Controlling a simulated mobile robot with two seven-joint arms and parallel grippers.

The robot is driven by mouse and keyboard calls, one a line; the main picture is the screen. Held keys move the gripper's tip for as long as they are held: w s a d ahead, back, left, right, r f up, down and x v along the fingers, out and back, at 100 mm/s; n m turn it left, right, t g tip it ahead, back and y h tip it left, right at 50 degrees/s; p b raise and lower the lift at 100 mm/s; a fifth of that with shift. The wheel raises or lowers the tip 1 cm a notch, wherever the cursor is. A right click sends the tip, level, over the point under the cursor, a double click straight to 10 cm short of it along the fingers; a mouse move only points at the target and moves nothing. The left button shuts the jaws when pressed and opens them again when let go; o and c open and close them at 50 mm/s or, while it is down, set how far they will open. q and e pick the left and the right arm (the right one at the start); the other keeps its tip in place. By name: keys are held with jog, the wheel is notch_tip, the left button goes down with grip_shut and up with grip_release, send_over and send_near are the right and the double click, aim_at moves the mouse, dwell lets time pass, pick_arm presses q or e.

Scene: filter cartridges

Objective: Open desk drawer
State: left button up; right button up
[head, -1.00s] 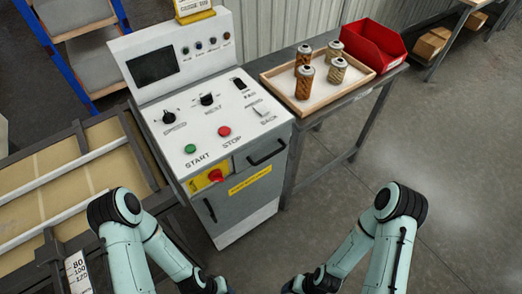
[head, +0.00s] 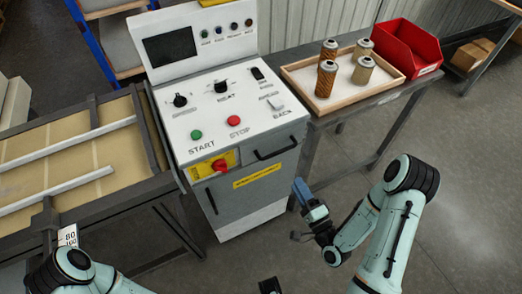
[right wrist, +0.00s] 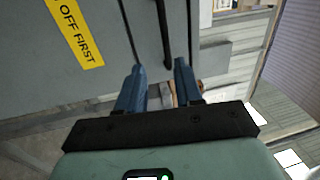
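The desk drawer is in the front of the grey control desk (head: 250,205). Its black bar handle (head: 276,150) is near the upper right, above a yellow label (head: 265,175). The drawer looks shut. My right gripper (head: 303,192) is in front of the desk, lower and to the right of the handle, apart from it. In the right wrist view its two blue fingers (right wrist: 158,75) are spread and empty, pointing toward the desk front. A dark bar, likely the handle (right wrist: 164,35), shows beyond them. A dark part at the bottom edge may be my left gripper (head: 268,286); its fingers are hidden.
A red knob (head: 220,165) sticks out left of the handle. A side table right of the desk holds a wooden tray (head: 322,109) with several filter cartridges and a red bin (head: 385,62). A conveyor frame (head: 100,205) stands left.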

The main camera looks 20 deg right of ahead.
aim_at(280, 150)
jog(key=w+r+b, duration=0.1)
jog(key=w, duration=0.3)
jog(key=w+r+b, duration=0.1)
jog(key=w, duration=0.3)
jog(key=w+a+r+b, duration=0.1)
jog(key=w, duration=0.4)
jog(key=shift+w, duration=0.1)
jog(key=shift+c, duration=0.3)
grip_shut()
